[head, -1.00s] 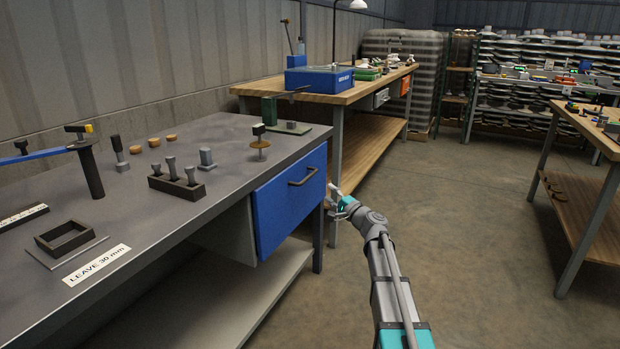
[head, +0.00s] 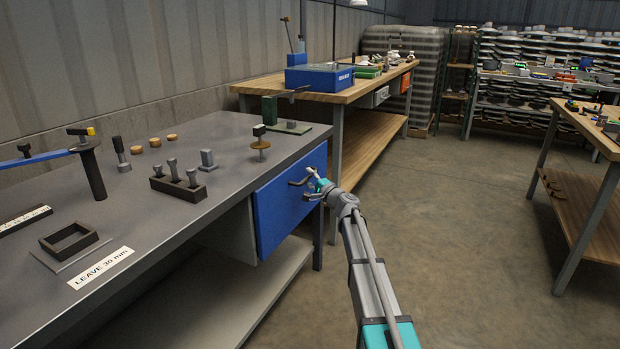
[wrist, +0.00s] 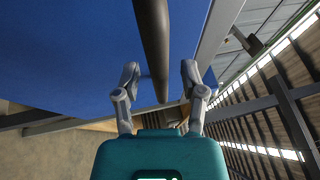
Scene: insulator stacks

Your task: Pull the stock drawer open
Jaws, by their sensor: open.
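The stock drawer has a blue front (head: 283,217) under the grey bench top and looks shut. It also fills much of the wrist view (wrist: 70,50). Its dark bar handle (head: 299,182) is partly hidden by my gripper in the head view. In the wrist view the handle (wrist: 155,45) runs down between my two fingers. My gripper (head: 308,186) is at the drawer front by the handle. In the wrist view the gripper (wrist: 160,78) is open, with one finger on each side of the bar; I cannot tell whether either finger touches it.
The grey bench (head: 200,215) carries a block with several pegs (head: 178,184), a square frame (head: 69,240) and small fittings. A lower shelf (head: 235,295) runs beneath. A wooden bench (head: 345,93) stands behind. The floor (head: 450,220) to the right is clear.

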